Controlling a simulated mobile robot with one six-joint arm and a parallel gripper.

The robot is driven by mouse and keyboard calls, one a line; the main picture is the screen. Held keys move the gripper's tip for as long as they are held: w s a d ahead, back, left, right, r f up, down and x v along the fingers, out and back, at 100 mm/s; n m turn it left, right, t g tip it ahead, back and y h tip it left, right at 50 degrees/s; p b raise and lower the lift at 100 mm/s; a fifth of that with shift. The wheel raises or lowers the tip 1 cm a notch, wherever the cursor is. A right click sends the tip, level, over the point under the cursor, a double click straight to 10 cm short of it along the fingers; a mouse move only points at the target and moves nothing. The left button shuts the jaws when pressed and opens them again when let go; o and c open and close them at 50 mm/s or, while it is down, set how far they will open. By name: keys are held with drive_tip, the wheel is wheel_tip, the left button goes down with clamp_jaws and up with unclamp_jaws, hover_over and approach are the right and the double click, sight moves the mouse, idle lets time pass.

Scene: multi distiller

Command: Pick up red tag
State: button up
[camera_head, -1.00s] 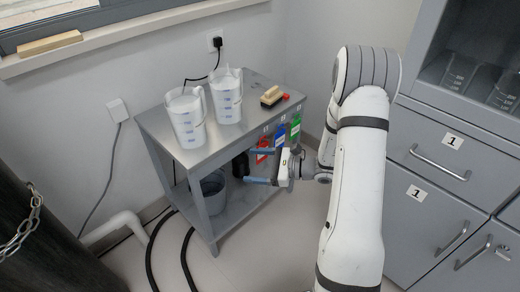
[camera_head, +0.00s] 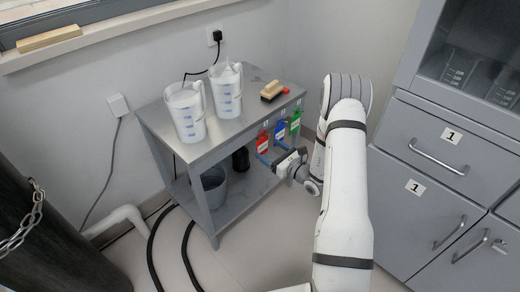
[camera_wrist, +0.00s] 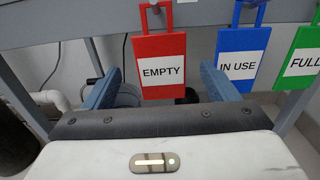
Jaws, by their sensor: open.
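The red tag (camera_wrist: 161,49) hangs by its loop from the table's edge and reads EMPTY in the wrist view. It also shows in the head view (camera_head: 262,141), at the front side of the table. My gripper (camera_wrist: 163,80) is open, with one blue finger on each side of the red tag as seen in the wrist view. The red tag lies between and beyond the fingers, and nothing is held. In the head view my gripper (camera_head: 269,155) is just below and in front of the tags. Whether the fingers touch the tag I cannot tell.
A blue tag (camera_wrist: 237,69) reading IN USE and a green tag (camera_wrist: 302,62) hang to the right of the red one. The grey table (camera_head: 168,140) bears two pitchers (camera_head: 187,112) and a brush (camera_head: 271,92). A bucket (camera_head: 212,186) stands on the lower shelf.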

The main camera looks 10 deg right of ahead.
sight(262, 144)
drive_tip(key=shift+x, duration=1.25)
drive_tip(key=shift+c, duration=0.6)
drive_tip(key=c, duration=0.9)
drive_tip(key=shift+r, duration=0.1)
drive_tip(key=shift+c, duration=0.2)
